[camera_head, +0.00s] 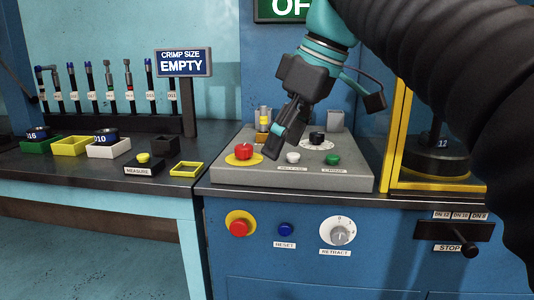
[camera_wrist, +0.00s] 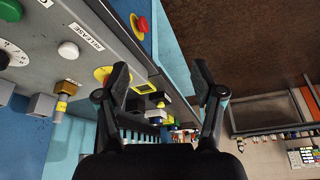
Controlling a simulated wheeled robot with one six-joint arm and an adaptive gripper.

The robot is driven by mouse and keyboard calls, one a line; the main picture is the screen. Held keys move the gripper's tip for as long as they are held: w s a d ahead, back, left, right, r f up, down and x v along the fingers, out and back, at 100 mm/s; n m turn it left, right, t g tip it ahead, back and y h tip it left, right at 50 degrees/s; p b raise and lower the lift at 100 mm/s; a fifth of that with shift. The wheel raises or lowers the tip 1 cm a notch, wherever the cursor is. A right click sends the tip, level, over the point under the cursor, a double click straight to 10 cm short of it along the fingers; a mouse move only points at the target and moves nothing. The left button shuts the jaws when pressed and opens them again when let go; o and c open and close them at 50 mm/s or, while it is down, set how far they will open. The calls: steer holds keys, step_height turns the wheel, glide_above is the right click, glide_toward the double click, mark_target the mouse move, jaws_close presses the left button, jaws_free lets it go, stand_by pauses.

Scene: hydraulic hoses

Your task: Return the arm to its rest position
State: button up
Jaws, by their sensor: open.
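My gripper (camera_head: 287,133) hangs from the teal and black arm over the grey control panel (camera_head: 235,180) in the head view, near a red mushroom button (camera_head: 243,152) and a white button (camera_head: 292,157). In the wrist view my gripper (camera_wrist: 168,82) shows two black fingers spread apart with nothing between them. The panel's white button (camera_wrist: 68,50) lies left of the fingers there, beside a RELEASE label. The head view does not clearly show the gap between the fingertips. A black corrugated hose shape covers the right side of the head view.
A yellow frame (camera_head: 391,140) stands right of the panel. Left is a dark bench (camera_head: 60,171) with small trays, a measure button (camera_head: 143,158) and a rack of hoses (camera_head: 110,122). An "EMPTY" sign (camera_head: 183,63) stands behind. A green sign hangs above.

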steer(key=s+d+f+m+t+h, duration=0.1)
steer(key=s+d+f+m, duration=0.3)
steer(key=f, duration=0.6)
steer(key=s+d+f+m+t+h, duration=0.1)
steer(key=s+d+f+m, duration=0.3)
steer(key=f, duration=0.6)
steer(key=s+d+f+m+t+h, duration=0.1)
steer(key=s+d+f+m, duration=0.3)
steer(key=f, duration=0.5)
steer(key=shift+s+d+f+t+h, duration=0.2)
steer(key=shift+d+f+t+h, duration=0.2)
steer(key=shift+d+h, duration=0.1)
